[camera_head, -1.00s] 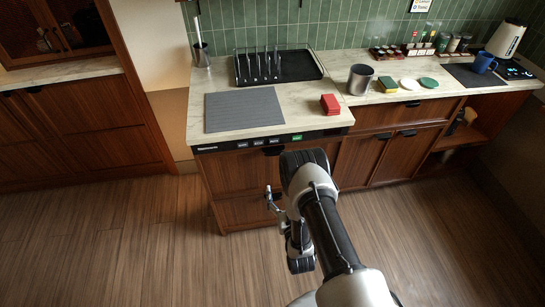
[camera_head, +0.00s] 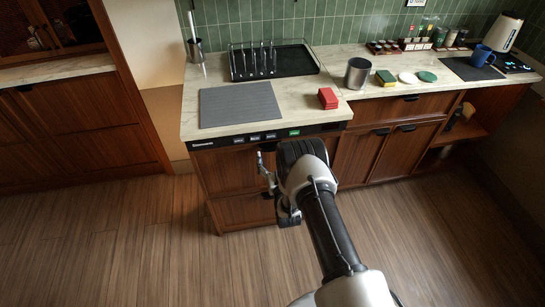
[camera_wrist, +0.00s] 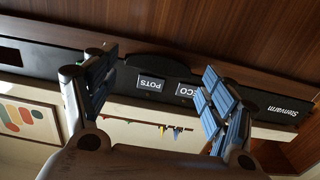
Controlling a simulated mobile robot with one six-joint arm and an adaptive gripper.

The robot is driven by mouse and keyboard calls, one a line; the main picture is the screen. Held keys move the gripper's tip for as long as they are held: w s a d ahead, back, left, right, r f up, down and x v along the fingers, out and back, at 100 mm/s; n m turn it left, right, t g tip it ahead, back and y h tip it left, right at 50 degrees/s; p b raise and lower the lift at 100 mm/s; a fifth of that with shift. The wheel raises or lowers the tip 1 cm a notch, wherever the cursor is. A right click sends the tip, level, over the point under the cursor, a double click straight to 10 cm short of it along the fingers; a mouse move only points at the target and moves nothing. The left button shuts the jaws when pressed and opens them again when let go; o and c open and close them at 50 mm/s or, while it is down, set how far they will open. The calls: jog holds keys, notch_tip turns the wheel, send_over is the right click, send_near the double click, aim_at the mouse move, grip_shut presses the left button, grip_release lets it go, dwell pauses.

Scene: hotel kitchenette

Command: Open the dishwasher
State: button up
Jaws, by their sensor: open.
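The dishwasher is built into the near counter. Its wood door (camera_head: 229,170) is closed beneath a black control strip (camera_head: 214,143) with lit buttons. My gripper (camera_wrist: 160,64) is open in the wrist view, with one finger at each side of the dark curved handle (camera_wrist: 165,66) on the dishwasher front. The strip's labels (camera_wrist: 151,83) appear upside down between the fingers. I see no clear contact with the handle. In the head view my gripper (camera_head: 266,168) is before the upper door, partly hidden by my wrist, which also covers the handle.
The counter above holds a grey mat (camera_head: 240,106), a black dish rack (camera_head: 300,65) and a red block (camera_head: 327,98). A metal canister (camera_head: 358,73) stands further right. Wood floor (camera_head: 120,235) is clear in front and to the left.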

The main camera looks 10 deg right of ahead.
jog(key=shift+w, duration=0.95)
jog(key=c, duration=1.3)
jog(key=shift+s+f, duration=0.1)
jog(key=shift+s, duration=0.05)
